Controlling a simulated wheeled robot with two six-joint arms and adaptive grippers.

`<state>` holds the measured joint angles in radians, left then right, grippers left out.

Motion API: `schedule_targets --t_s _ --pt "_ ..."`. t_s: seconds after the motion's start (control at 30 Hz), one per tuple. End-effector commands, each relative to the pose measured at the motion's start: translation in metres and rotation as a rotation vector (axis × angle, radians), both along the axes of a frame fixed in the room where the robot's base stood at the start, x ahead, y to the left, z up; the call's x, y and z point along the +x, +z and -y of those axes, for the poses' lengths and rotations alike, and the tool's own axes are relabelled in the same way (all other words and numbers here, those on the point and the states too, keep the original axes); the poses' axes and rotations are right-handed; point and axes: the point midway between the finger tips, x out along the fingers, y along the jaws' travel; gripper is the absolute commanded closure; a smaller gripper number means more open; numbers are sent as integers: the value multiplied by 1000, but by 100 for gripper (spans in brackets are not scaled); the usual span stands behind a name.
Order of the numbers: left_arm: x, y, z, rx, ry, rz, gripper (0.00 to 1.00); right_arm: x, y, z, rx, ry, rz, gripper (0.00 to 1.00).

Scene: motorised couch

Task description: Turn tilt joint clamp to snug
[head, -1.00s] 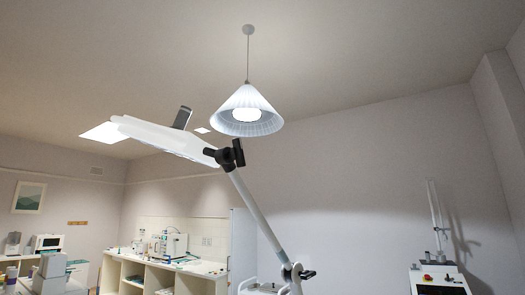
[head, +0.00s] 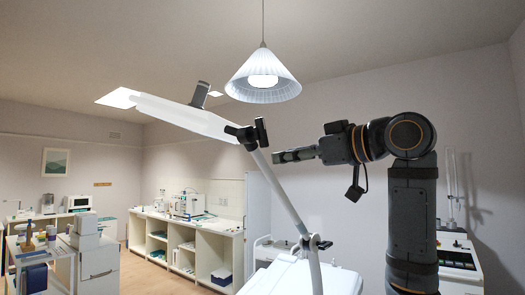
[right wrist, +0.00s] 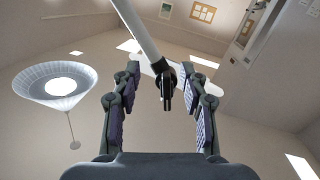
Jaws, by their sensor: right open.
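The tilt joint clamp (head: 262,131) is a black lever on a black joint, where the white lamp head (head: 185,117) meets the slanted grey pole (head: 282,192). My right gripper (head: 280,156) reaches in from the right, its fingertips a little right of and below the clamp. In the right wrist view, the clamp (right wrist: 167,92) appears between the two open fingers (right wrist: 160,72), apart from both, with nothing held. I cannot tell its exact depth from the fingertips. My left gripper is not in view.
A conical pendant lamp (head: 262,76) hangs above the joint. A second joint with a dark lever (head: 318,243) sits low on the pole, above a white couch (head: 305,277). Shelves (head: 185,240) and a cluttered trolley (head: 50,250) stand at left. Air around the joint is mostly free.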

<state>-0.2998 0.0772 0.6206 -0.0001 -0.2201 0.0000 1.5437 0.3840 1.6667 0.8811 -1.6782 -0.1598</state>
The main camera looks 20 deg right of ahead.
Motion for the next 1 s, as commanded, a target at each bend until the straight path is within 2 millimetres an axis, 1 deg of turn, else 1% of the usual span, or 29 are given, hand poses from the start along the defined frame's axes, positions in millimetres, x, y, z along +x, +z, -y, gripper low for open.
schedule_targets --t_s 0.03,0.1,0.2,0.3,0.37,0.47,0.6,0.8,0.9,1.0 --pt "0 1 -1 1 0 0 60 -22 24 0 -13 13 42 57" --pt "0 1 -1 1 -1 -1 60 -42 42 0 -26 28 77 57" --pt "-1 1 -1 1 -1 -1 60 -54 52 0 -34 37 97 57" --pt "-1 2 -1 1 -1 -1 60 -54 54 -1 -35 39 99 57" --pt "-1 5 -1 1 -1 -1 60 -51 54 -3 -34 40 98 57" --pt "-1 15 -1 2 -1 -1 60 -39 57 -10 -34 41 95 57" --pt "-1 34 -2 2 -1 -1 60 -12 59 -26 -32 44 93 57" --pt "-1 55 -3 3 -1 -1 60 21 58 -45 -32 40 96 57" --pt "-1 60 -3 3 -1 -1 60 31 56 -50 -32 40 96 57" --pt "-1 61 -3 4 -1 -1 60 36 55 -53 -32 38 98 57"
